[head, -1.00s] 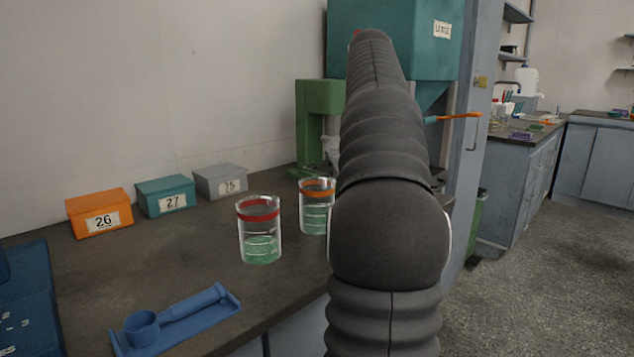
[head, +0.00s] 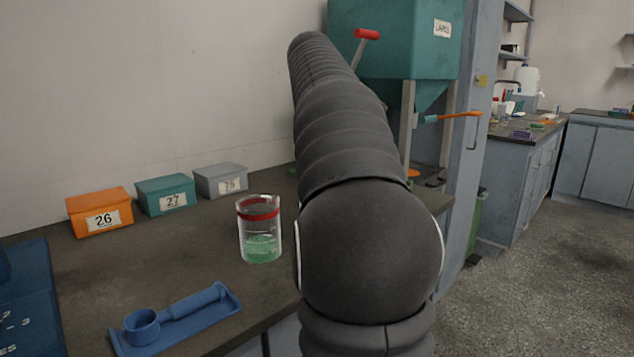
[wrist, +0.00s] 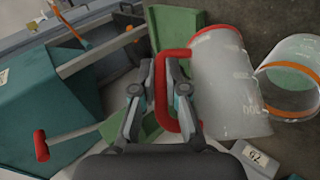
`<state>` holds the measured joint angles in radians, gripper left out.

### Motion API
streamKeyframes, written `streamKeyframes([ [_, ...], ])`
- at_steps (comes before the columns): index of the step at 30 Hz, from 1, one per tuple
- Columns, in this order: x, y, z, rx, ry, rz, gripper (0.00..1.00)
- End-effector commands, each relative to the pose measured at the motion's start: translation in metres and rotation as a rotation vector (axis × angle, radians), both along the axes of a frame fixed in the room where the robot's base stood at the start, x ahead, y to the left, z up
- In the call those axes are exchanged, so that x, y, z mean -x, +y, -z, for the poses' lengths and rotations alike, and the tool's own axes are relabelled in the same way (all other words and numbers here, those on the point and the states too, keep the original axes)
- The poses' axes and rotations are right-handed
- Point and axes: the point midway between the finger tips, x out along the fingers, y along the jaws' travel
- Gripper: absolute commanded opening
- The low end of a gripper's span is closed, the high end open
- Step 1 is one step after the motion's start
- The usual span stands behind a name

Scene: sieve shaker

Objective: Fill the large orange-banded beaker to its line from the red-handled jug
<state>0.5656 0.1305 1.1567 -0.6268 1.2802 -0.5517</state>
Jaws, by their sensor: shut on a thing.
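My gripper (wrist: 160,100) is shut on the red handle (wrist: 162,90) of the jug in the wrist view. The jug (wrist: 230,85) is whitish and translucent, with a red rim and graduation marks. It lies between my gripper and the orange-banded beaker; its exact tilt and fill I cannot tell. The orange-banded beaker (wrist: 285,103) is clear glass, close beside the jug at the right edge of the wrist view. No stream between them is visible. In the head view my arm hides the jug, gripper and orange-banded beaker.
A red-banded beaker (head: 260,232) with green contents stands on the bench. Orange (head: 100,212), teal (head: 166,195) and grey (head: 221,181) boxes stand behind it. A blue holder (head: 178,318) lies in front. A teal hopper (head: 395,40) with a red-ended lever (head: 367,35) stands at the back.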

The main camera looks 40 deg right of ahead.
Motion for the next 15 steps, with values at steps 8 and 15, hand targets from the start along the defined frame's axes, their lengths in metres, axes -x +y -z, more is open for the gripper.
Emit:
streamKeyframes([
  [8,-0.0006,0.0022,-0.0004,0.013,0.003,-0.002,0.0],
  [15,-0.0006,0.0019,-0.0012,0.025,0.009,-0.001,0.0],
])
